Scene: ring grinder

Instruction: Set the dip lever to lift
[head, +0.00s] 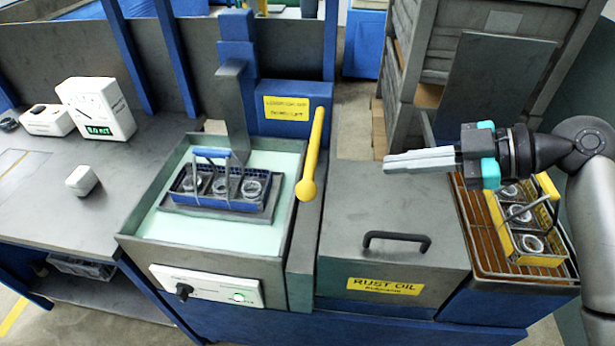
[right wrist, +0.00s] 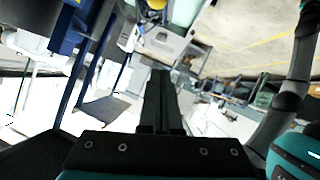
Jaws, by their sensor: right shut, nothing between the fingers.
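The dip lever (head: 312,155) is a yellow bar with a round knob at its lower end. It stands at the right side of the wash tank (head: 160,225), with its knob low beside the tank's right rim. A blue basket (head: 180,190) with several rings sits on a platform in the pale green liquid. My right gripper (head: 388,163) is shut and empty, pointing left above the rust oil box, to the right of the lever and apart from it. Its closed fingers also show in the right wrist view (right wrist: 160,90). My left gripper is not in view.
The rust oil box (head: 375,257) has a closed lid with a black handle (head: 397,238). A yellow basket (head: 538,258) with rings stands on a draining rack at the right. A blue lift housing (head: 290,125) with a yellow label is behind the lever. A meter (head: 97,108) stands at the left.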

